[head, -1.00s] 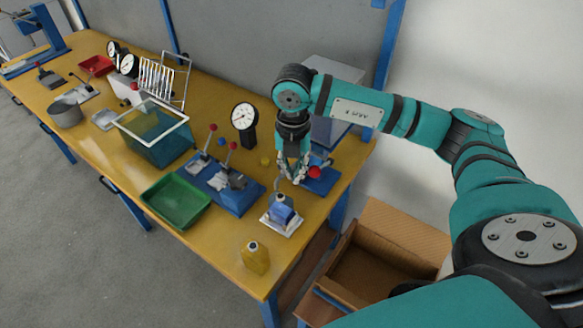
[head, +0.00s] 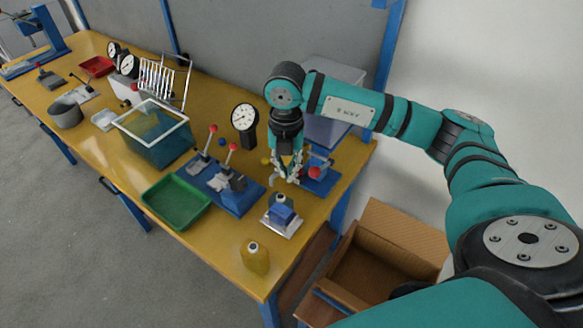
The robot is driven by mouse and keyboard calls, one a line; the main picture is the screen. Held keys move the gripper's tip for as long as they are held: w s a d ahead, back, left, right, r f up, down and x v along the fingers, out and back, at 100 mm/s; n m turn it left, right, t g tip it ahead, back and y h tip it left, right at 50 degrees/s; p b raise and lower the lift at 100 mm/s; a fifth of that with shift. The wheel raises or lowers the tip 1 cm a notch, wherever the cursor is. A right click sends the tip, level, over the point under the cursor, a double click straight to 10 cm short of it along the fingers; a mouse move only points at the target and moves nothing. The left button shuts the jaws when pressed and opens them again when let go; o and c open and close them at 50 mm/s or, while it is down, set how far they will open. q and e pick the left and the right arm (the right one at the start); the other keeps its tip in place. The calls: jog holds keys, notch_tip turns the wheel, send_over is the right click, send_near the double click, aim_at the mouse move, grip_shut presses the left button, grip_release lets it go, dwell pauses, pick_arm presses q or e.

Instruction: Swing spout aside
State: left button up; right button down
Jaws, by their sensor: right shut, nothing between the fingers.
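My right gripper (head: 285,180) points down over the right end of the yellow workbench (head: 225,245). It is shut and empty. Just right of its fingers stands a blue fixture (head: 322,184) with a red ball knob (head: 314,172); the gripper partly hides it, and I cannot tell if they touch. In front of the gripper a small blue device (head: 282,214) with a round top sits on a pale plate. I cannot clearly make out a spout on either one. My left gripper is not in view.
A blue lever fixture (head: 238,200) with red-knobbed levers, a green tray (head: 176,203) and a dial gauge (head: 244,117) stand left of the gripper. A yellow bottle (head: 255,258) stands near the front edge. A cardboard box (head: 405,225) is beside the bench.

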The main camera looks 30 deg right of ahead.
jog(key=shift+w+a, duration=0.25)
jog(key=shift+w, duration=0.35)
jog(key=shift+w+a+b, duration=0.1)
jog(key=shift+w+b, duration=0.25)
jog(key=shift+w, duration=0.2)
jog(key=shift+w, duration=0.3)
